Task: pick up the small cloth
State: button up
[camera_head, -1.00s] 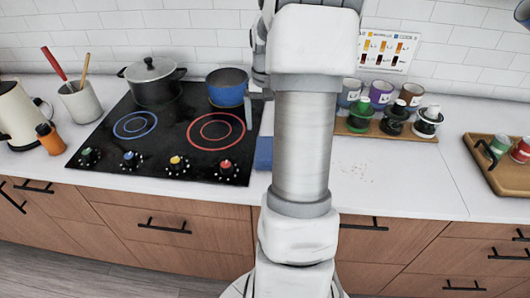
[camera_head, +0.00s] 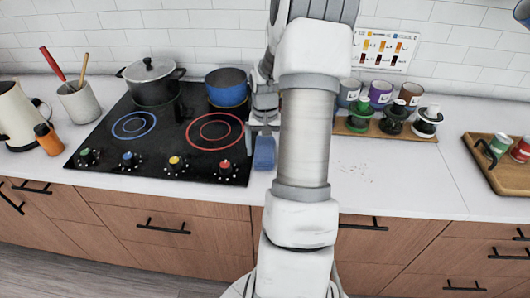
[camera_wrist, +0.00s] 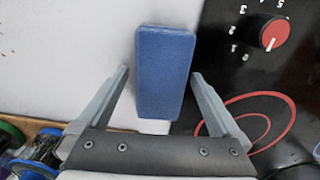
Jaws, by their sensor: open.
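The small cloth is a blue, thick, block-like piece (camera_head: 264,152) on the white counter, just right of the black cooktop. In the wrist view the cloth (camera_wrist: 165,72) lies lengthwise between my fingers, with a gap on each side. My gripper (camera_wrist: 160,74) is open and empty, one finger on each side of the cloth's lower half in that view. In the head view my gripper (camera_head: 263,128) is just behind the cloth, partly hidden by my arm. I cannot tell how high the fingertips are above the counter.
The cooktop (camera_head: 140,150) carries a grey lidded pot (camera_head: 152,82) and a blue pot (camera_head: 227,87) close to my gripper. A wooden tray with cups and jars (camera_head: 388,131) stands at right. Crumbs (camera_head: 355,172) lie on the counter right of my arm.

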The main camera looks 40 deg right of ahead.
jog(key=c, duration=1.3)
jog(key=shift+r, duration=0.15)
jog(key=shift+r, duration=0.35)
notch_tip(320, 180, up, 3)
jog(key=shift+w, duration=0.1)
jog(key=s+d+r, duration=0.6)
jog(key=d+r, duration=0.1)
jog(key=d, duration=0.2)
jog(key=shift+s+d, duration=0.35)
jog(key=shift+s, duration=0.05)
